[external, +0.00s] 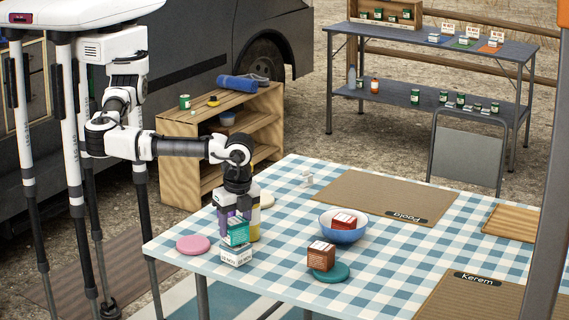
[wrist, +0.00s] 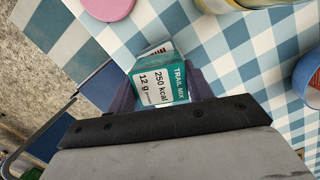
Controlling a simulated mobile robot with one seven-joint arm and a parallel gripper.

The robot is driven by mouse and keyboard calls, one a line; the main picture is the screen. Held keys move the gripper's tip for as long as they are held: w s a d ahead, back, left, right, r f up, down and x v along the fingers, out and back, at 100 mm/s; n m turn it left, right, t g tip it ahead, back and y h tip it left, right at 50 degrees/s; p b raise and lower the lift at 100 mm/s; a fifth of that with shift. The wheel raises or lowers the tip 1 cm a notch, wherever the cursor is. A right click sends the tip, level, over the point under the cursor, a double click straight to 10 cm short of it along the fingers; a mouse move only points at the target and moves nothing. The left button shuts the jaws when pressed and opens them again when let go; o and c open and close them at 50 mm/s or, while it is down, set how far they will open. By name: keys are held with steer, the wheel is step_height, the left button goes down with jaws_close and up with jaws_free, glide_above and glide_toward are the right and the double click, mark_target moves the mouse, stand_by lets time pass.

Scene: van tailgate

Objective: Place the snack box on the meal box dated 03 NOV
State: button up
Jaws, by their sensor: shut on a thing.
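A teal and white snack box (external: 236,232), marked TRAIL MIX, is between the fingers of my gripper (external: 237,212). In the wrist view my gripper (wrist: 155,95) is shut on this snack box (wrist: 160,82). A white box (external: 236,254) with dark date print stands on the table directly below it in the external view; the date is too small to read surely. I cannot tell whether the two boxes touch. A brown-red box (external: 321,256) sits on a teal disc, and a red box (external: 344,220) is in a blue bowl. Their dates are unreadable.
The checked table (external: 290,190) carries a pink disc (external: 193,244), the blue bowl (external: 342,233), the teal disc (external: 330,274) and brown mats (external: 372,196). A yellow-sided container (external: 254,226) stands close behind my gripper. The table's front left edge is near.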

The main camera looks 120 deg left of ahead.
mark_target(239, 223)
steer(key=shift+f, duration=0.3)
steer(key=o, duration=1)
steer(key=shift+f, duration=0.15)
step_height(239, 223, up, 12)
steer(key=w+b, duration=0.1)
steer(key=b, duration=0.1)
steer(key=shift+w+d, duration=0.3)
steer(key=shift+d, duration=0.05)
